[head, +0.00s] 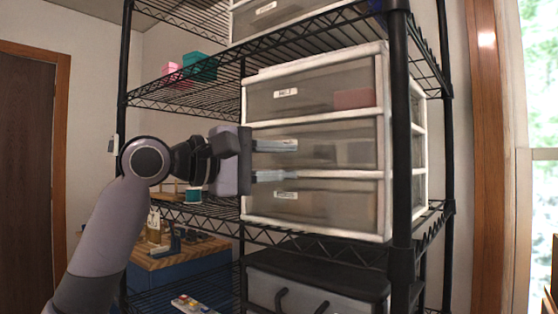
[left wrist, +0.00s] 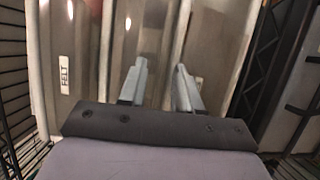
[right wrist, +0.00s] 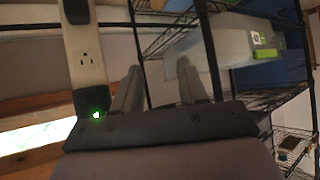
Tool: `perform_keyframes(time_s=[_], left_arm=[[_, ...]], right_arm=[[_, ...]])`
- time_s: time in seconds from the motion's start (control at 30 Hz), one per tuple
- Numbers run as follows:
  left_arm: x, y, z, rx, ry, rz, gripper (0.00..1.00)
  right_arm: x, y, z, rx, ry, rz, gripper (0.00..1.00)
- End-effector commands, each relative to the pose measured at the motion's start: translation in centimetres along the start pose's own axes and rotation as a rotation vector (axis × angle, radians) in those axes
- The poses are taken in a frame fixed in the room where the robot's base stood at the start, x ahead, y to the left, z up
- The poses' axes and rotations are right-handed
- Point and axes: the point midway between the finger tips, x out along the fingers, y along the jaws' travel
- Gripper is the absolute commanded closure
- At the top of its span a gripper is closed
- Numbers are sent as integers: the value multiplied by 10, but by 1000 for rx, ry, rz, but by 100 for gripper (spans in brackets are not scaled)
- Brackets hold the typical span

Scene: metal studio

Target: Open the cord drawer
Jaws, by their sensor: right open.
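A white-framed unit with three grey see-through drawers stands on a wire shelf in the head view: top drawer (head: 312,97), middle drawer (head: 345,150) and bottom drawer (head: 340,205). All three look closed. The top label (left wrist: 65,74) reads FELT in the left wrist view; I cannot read a cord label. The bottom label (head: 286,195) is too small to read. My left gripper (head: 275,161) is open and empty at the unit's front, fingers one above the other over the middle drawer's lower part, hiding some of it. Contact is unclear. My right gripper (right wrist: 157,88) is open and empty, away from the drawers.
A black rack post (head: 400,130) stands close at the unit's right. Wire shelves lie above and below. A lidded bin (head: 315,270) sits below, and pink (head: 172,72) and teal boxes (head: 200,67) sit at upper left.

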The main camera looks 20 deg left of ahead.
Motion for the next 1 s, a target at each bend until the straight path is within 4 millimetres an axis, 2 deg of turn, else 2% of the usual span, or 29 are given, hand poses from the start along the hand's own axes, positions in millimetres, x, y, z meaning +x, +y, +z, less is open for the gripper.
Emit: perform_keyframes(time_s=[0.2, 0.27, 0.3, 0.33, 1.0], left_arm=[[1, 0, 0, 1, 0, 1, 67], [1, 0, 0, 1, 0, 0, 83], [0, 0, 0, 1, 0, 1, 96], [0, 0, 0, 1, 0, 0, 100], [0, 0, 0, 1, 1, 1, 100]], right_arm=[[-1, -1, 3, 1, -6, -1, 57], [-1, -1, 4, 1, -7, -1, 57], [-2, -1, 4, 1, -7, -1, 57], [-2, -1, 4, 1, -7, -1, 57], [0, 1, 1, -6, -2, 0, 57]])
